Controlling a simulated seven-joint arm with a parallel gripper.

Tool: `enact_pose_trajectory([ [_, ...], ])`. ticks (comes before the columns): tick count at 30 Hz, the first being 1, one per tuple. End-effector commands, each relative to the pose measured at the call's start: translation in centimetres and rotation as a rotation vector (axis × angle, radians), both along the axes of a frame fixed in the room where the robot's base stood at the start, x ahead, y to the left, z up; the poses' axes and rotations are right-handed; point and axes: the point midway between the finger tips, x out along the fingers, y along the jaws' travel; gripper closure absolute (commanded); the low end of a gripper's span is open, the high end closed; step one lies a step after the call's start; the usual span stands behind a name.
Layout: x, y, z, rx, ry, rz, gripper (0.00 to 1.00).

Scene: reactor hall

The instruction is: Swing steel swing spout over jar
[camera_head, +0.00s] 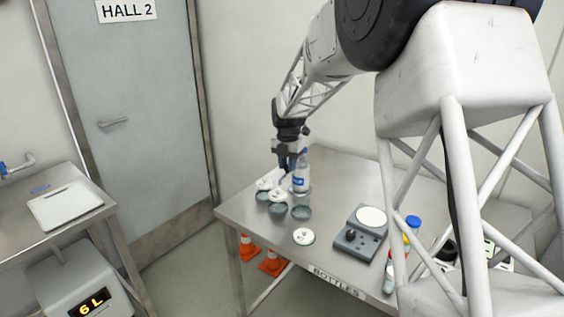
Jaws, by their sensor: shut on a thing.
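A metal spout-like pipe with blue parts (18,164) shows at the far left edge, above the left bench; it is cut off by the frame. I cannot make out which thing is the jar. My gripper (291,162) is low over the far left part of the bottles table, well to the right of that pipe.
A grey device with a white disc (361,233) and a blue-capped bottle (413,222) stand to the right. A white flat slab (64,206) lies on the left bench. Orange cones (273,263) stand below.

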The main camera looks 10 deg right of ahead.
Motion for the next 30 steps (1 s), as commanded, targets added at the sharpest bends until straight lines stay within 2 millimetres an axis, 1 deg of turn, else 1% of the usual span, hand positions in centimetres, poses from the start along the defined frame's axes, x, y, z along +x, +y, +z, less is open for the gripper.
enact_pose_trajectory([
  [3, -0.6, -0.9, 0.0, 0.000, 0.000, 0.104, 1.00],
  [9, -1.4, -2.1, 0.0, -0.001, -0.001, 0.259, 1.00],
  [15, -1.7, -3.0, 0.0, 0.000, 0.000, 0.360, 1.00],
  [21, -1.8, -3.4, 0.0, -0.001, -0.001, 0.405, 1.00],
  [30, -1.8, -3.4, 0.0, -0.001, -0.001, 0.413, 1.00],
])
